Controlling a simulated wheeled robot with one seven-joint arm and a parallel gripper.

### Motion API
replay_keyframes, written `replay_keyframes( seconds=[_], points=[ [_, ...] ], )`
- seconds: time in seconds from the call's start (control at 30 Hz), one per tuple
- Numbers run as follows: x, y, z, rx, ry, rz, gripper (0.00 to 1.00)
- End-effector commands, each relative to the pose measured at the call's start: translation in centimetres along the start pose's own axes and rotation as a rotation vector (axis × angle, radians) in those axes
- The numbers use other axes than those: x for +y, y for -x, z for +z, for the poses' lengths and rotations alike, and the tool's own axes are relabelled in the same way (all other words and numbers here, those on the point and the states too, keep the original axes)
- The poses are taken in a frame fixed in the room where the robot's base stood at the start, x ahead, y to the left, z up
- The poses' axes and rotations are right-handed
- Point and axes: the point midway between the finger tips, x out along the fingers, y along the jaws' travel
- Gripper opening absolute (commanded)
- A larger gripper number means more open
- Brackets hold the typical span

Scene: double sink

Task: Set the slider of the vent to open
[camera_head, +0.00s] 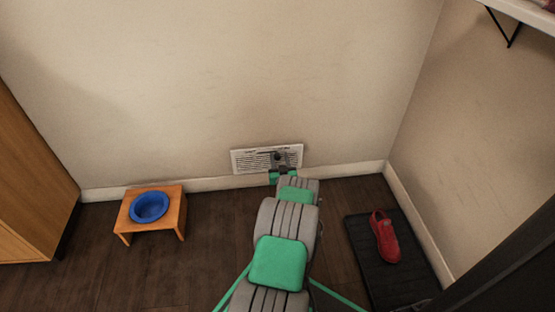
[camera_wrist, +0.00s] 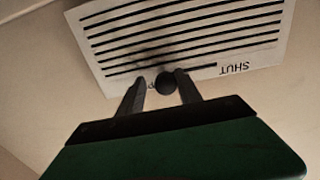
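The vent (camera_head: 240,161) is a white slatted plate low on the back wall. It fills the top of the wrist view (camera_wrist: 200,38), where it looks upside down. Its slider knob (camera_wrist: 167,84) is a dark round piece. An inverted "SHUT" label is to the knob's right in that view; another label beside the knob is mostly hidden. My gripper (camera_wrist: 160,82) is at the vent, its two fingers apart with the knob between them. The right finger looks very close to the knob; I cannot tell if it touches. In the head view my gripper (camera_head: 281,172) covers the vent's lower part.
A small wooden stand (camera_head: 172,220) with a blue bowl (camera_head: 150,207) is on the floor at left, near a wooden cabinet (camera_head: 30,180). A red shoe (camera_head: 385,238) lies on a black mat (camera_head: 362,262) at right. A shelf (camera_head: 530,12) is at upper right.

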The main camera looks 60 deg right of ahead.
Motion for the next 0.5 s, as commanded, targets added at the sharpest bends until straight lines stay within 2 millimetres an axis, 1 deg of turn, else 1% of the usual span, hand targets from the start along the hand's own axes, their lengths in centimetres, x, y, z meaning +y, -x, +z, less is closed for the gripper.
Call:
replay_keyframes(
  seconds=[0.03,0.1,0.37,0.47,0.5],
  points=[
    [-0.1,0.0,0.0,0.001,0.0,-0.001,0.43],
    [-0.2,0.0,0.0,0.001,0.0,-0.002,0.49],
    [-0.4,0.1,-0.1,0.0,-0.002,-0.006,0.49],
    [-0.3,1.1,-0.2,-0.002,-0.003,-0.005,0.49],
    [-0.3,1.8,-0.3,-0.003,-0.004,-0.004,0.49]
  ],
)
